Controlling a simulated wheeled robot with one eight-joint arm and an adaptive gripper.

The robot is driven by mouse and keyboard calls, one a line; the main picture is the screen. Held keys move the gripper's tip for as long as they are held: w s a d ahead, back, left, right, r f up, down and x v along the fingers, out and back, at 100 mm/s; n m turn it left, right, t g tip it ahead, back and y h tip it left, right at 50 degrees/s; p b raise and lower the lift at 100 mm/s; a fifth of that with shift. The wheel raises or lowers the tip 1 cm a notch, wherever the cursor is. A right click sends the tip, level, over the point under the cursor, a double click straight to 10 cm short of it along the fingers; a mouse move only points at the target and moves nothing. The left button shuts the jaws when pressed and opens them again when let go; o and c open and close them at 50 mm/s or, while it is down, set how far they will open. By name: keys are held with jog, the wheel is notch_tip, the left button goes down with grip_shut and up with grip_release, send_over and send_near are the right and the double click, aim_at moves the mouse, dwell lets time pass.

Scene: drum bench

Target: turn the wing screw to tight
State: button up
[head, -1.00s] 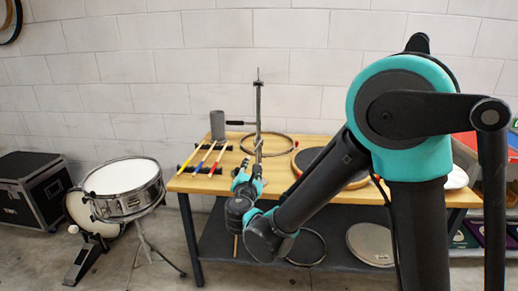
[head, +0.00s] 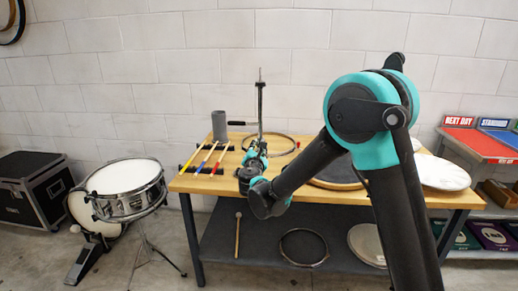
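A thin upright stand (head: 260,105) rises from the wooden bench. A short dark side arm (head: 237,123) sticks out to its left. The wing screw is too small to make out, and the lower part of the stand is hidden behind my gripper. My gripper (head: 257,151) is at the end of my arm, over the bench and in front of the stand's lower part. Its fingers are small and dark against the stand. I cannot tell whether they touch it or whether they are open or shut.
On the bench (head: 184,185), a grey cylinder (head: 219,126) and coloured sticks (head: 205,158) are left of my gripper. A hoop (head: 284,139) lies behind it, a round dark pad (head: 335,172) to the right. A snare drum (head: 125,188) stands left of the bench.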

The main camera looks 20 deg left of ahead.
jog(key=shift+c, duration=0.3)
grip_shut()
